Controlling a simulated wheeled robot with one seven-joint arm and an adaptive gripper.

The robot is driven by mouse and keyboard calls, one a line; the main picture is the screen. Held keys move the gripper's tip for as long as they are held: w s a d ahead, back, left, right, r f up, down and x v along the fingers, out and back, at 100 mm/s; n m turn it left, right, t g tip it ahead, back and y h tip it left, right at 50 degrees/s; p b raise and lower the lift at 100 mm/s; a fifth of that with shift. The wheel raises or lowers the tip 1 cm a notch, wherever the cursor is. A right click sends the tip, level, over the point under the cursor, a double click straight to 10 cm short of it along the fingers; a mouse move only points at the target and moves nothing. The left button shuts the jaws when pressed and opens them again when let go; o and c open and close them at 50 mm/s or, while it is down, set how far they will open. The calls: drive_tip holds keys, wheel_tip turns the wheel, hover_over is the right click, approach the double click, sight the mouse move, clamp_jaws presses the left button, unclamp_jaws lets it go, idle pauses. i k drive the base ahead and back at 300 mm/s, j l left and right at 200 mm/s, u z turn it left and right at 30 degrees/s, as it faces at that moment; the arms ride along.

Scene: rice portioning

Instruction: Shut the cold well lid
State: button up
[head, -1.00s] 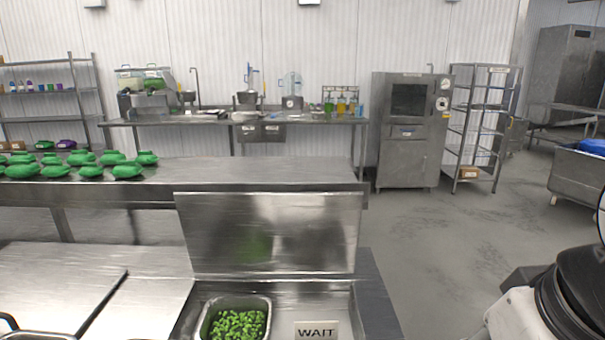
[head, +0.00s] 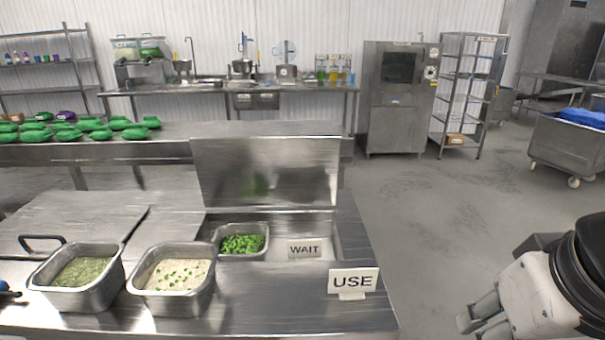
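The cold well lid (head: 290,172) is a flat shiny metal panel standing open, nearly upright, along the far edge of the well. The open cold well (head: 330,228) lies in front of it. Inside at left is a metal pan (head: 218,241) of green pieces, with a WAIT sign (head: 304,249) beside it. My gripper (head: 472,318) is at the lower right, right of the counter and apart from the lid. Its fingers are partly cut off by the picture edge, so I cannot tell whether it is open or shut.
Two filled pans, one green (head: 103,292) and one pale (head: 200,300), stand on the near counter. A USE sign (head: 353,281) stands near the counter's right end. A flat closed cover (head: 70,222) with a black handle lies left. Floor (head: 430,220) at right is clear.

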sight(291, 171)
drive_tip(key=l+z, duration=0.1)
drive_tip(key=z, duration=1.65)
drive_tip(key=i+l+z, duration=0.15)
drive_tip(key=i, duration=0.3)
drive_tip(key=i+l+z, duration=0.2)
drive_tip(key=i, duration=0.3)
drive_tip(key=i+l+u, duration=0.15)
drive_tip(key=i+u, duration=0.15)
drive_tip(key=i+l+u, duration=0.25)
drive_tip(key=i+j+u, duration=0.2)
drive_tip(key=u, duration=0.25)
drive_tip(key=i+u, duration=0.7)
drive_tip(key=u, duration=0.2)
drive_tip(key=i+j+u, duration=0.1)
drive_tip(key=i, duration=0.8)
drive_tip(key=i+u, duration=0.15)
drive_tip(key=i, duration=0.75)
drive_tip(key=i+u, duration=0.1)
drive_tip(key=i, duration=0.75)
drive_tip(key=i+l+u, duration=0.15)
drive_tip(key=i, duration=0.75)
drive_tip(key=i+u, duration=0.2)
drive_tip(key=u, duration=0.25)
drive_tip(key=i+l+u, duration=0.15)
drive_tip(key=u, duration=0.35)
drive_tip(key=i+l+u, duration=0.25)
drive_tip(key=u, duration=2.25)
